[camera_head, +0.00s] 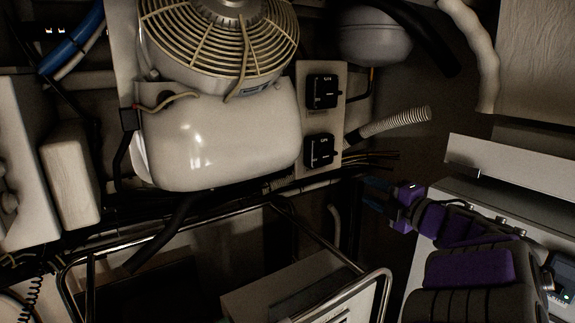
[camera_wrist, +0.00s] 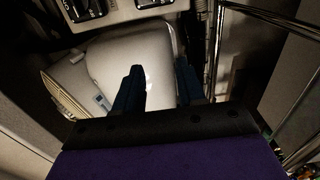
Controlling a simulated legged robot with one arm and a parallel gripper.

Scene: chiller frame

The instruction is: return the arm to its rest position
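My gripper (camera_head: 368,193) is at the right of the head view, with its blue fingers pointing left in front of a dark gap beside the chiller frame. My purple and black arm (camera_head: 468,268) reaches it from the lower right corner. In the wrist view the two dark blue fingers of my gripper (camera_wrist: 161,82) stand apart with nothing between them. The white tank (camera_wrist: 130,50) shows beyond the fingers. I cannot tell the exact distance from the fingertips to the nearest surface.
A white tank (camera_head: 220,140) sits under a caged fan (camera_head: 220,45). A plate with two black switches (camera_head: 320,120) and a ribbed hose (camera_head: 395,122) are up and left of my gripper. A metal tube frame (camera_head: 375,295) stands below. A pale ledge (camera_head: 510,160) lies right.

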